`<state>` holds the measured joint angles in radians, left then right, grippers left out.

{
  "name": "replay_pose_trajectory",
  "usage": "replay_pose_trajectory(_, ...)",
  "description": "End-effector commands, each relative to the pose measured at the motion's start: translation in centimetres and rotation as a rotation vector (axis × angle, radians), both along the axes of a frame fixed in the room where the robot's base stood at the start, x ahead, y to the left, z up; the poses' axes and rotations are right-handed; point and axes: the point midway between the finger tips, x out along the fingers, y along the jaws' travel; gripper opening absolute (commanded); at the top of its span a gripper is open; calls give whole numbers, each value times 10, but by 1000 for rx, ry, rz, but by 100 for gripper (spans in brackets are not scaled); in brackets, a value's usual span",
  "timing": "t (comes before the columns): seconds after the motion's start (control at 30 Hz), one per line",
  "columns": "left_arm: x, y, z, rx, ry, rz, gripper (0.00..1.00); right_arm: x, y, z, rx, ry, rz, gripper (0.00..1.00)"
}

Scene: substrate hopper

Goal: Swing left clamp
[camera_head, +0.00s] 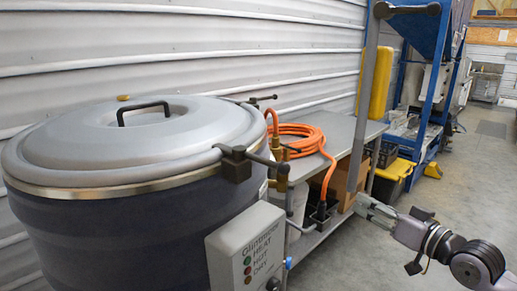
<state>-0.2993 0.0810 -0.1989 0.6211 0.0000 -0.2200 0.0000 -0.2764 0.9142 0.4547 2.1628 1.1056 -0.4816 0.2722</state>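A large dark hopper (120,240) with a domed grey lid (75,140) fills the left side. The lid is down and has a black handle (143,110) on top. A dark clamp (236,163) sits on the lid rim at the front right, its bar pointing right. A second clamp (262,99) shows at the rim's back right. Which one is the left clamp cannot be told. My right gripper (370,208) is at the lower right, well apart from both clamps, with nothing visible in it; its finger opening is unclear. My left gripper is out of view.
A grey control box (245,248) is on the hopper's front right. A metal bench (340,128) behind holds a coiled orange hose (300,140). A grey upright post (368,90) and blue frame (430,85) stand farther right. Open floor (470,170) lies at right.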

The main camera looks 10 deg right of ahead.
Motion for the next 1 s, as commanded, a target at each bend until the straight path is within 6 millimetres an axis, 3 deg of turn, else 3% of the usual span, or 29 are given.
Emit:
replay_pose_trajectory(0.03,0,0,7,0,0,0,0,-13,32,41,-16,-39,79,31)
replay_pose_trajectory(0.1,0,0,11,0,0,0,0,-34,72,76,-28,-71,177,31)
replay_pose_trajectory(0.2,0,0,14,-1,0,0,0,-62,115,107,-48,-96,285,31)
replay_pose_trajectory(0.3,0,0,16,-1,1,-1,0,-81,140,119,-62,-104,350,31)
replay_pose_trajectory(0.47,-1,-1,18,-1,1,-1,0,-87,152,124,-68,-106,379,31)
replay_pose_trajectory(1.0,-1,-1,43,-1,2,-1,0,-54,171,127,-62,-111,371,31)
